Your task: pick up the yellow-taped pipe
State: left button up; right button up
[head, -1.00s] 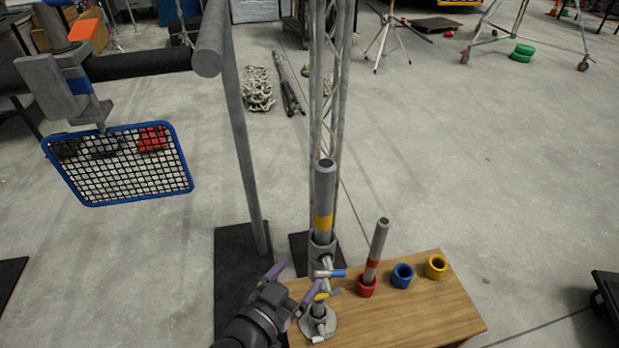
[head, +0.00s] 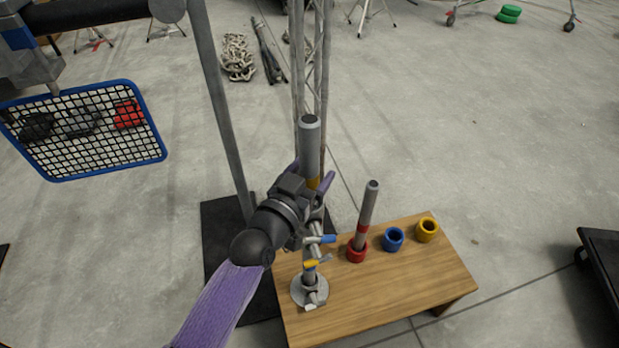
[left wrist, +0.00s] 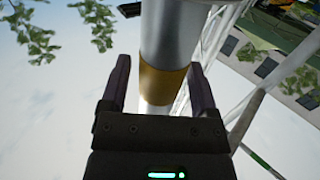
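The yellow-taped pipe (head: 310,143) is a grey tube standing upright in a clamp stand (head: 310,290) on the wooden table. My left gripper (head: 316,178) is at the pipe's yellow band, which it partly hides in the head view. In the left wrist view the pipe (left wrist: 175,35) runs between the two purple fingers (left wrist: 160,85), with the yellow tape at fingertip height. The fingers stand apart on either side of the pipe, with gaps visible. My right gripper is not in view.
On the wooden table (head: 400,290) a thinner red-banded pipe (head: 367,205) stands in a red cup (head: 357,250). A blue cup (head: 393,239) and a yellow cup (head: 428,229) are beside it. A lattice truss (head: 325,80) rises just behind the taped pipe. A blue-rimmed mesh basket (head: 85,171) hangs at left.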

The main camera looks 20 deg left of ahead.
pick_arm(q)
grip_shut()
jog(key=shift+r, duration=0.1)
